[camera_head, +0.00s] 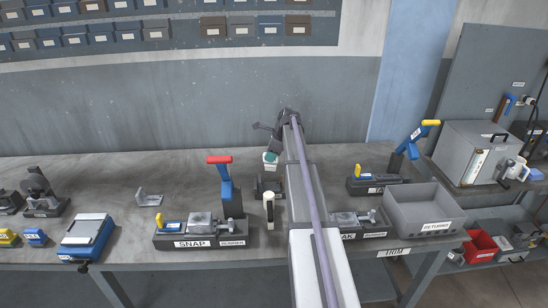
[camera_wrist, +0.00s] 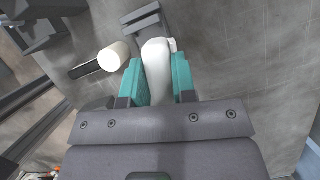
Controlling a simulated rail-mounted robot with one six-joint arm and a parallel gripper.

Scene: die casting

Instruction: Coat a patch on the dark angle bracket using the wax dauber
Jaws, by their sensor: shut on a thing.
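My gripper (camera_wrist: 157,80) has its teal fingers shut on a white rounded handle (camera_wrist: 156,66), which I take to be the wax dauber's. In the head view the white piece shows small below the teal fingers (camera_head: 270,157), above the bench; its working end is hidden. An L-shaped angle bracket (camera_head: 149,197) lies on the bench left of the SNAP fixture, well left of my gripper; it looks mid-grey here. I cannot tell whether it is the dark one. No coated patch can be made out on it.
The SNAP fixture (camera_head: 200,230) has a red-topped lever (camera_head: 219,160). A grey bin (camera_head: 424,207) stands right. Bench around the angle bracket is mostly clear.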

